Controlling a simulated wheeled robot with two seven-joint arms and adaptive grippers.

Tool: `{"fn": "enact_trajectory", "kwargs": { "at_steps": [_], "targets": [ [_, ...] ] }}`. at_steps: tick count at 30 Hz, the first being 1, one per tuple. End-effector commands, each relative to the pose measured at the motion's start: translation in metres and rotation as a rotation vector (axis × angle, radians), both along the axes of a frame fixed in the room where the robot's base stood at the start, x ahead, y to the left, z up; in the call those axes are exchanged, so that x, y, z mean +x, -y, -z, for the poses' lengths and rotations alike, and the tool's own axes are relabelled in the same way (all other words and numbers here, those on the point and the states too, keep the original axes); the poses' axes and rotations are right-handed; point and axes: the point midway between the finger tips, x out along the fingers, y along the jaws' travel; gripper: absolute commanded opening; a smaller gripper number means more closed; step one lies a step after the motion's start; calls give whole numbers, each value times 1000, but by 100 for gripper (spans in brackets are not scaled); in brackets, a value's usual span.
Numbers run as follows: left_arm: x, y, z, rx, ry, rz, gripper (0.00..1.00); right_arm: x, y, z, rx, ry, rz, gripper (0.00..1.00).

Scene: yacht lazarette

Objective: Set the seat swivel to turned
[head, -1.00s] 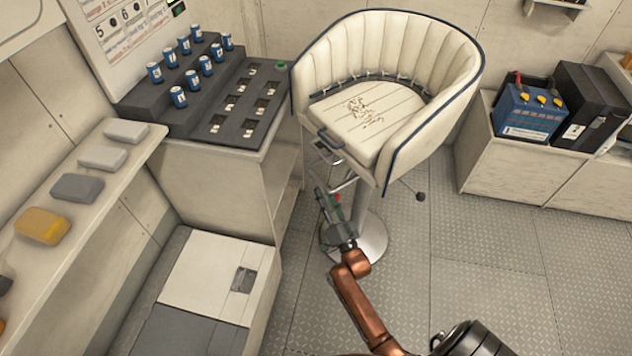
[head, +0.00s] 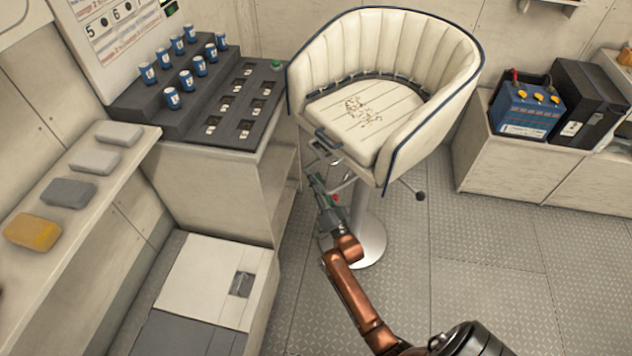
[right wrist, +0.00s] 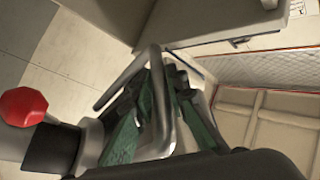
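The seat (head: 370,105) is a cream, ribbed bucket chair with blue piping on a chrome pedestal (head: 370,235). Its open front faces the lower left. A blue-grey handle (head: 328,138) sits at the cushion's front edge, with metal bars below it. A small black-knobbed lever (head: 420,195) sticks out under its right side. My right gripper (head: 316,185) is low at the seat's front left, by those bars. In the right wrist view its green-padded fingers (right wrist: 165,85) are beside a bent metal bar (right wrist: 162,110); whether they grip it is unclear. My left gripper is out of view.
A dark stepped rack (head: 190,95) with blue cans stands on the cabinet left of the seat. A shelf (head: 95,185) with several blocks runs along the left. A blue battery (head: 527,110) sits on the right bench. A red knob (right wrist: 22,106) shows at the right wrist view's left. Floor right of the pedestal is clear.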

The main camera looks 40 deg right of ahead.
Motion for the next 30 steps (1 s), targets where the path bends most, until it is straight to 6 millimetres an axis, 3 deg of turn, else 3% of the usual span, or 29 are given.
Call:
{"fn": "enact_trajectory", "kwargs": {
  "at_steps": [5,22,30],
  "targets": [
    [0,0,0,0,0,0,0,0,0,0,0,0,0,0],
    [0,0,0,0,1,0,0,-1,0,1,-1,-1,-3,0],
    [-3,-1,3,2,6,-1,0,-17,-1,1,-5,-4,-69,0]
  ]
}}
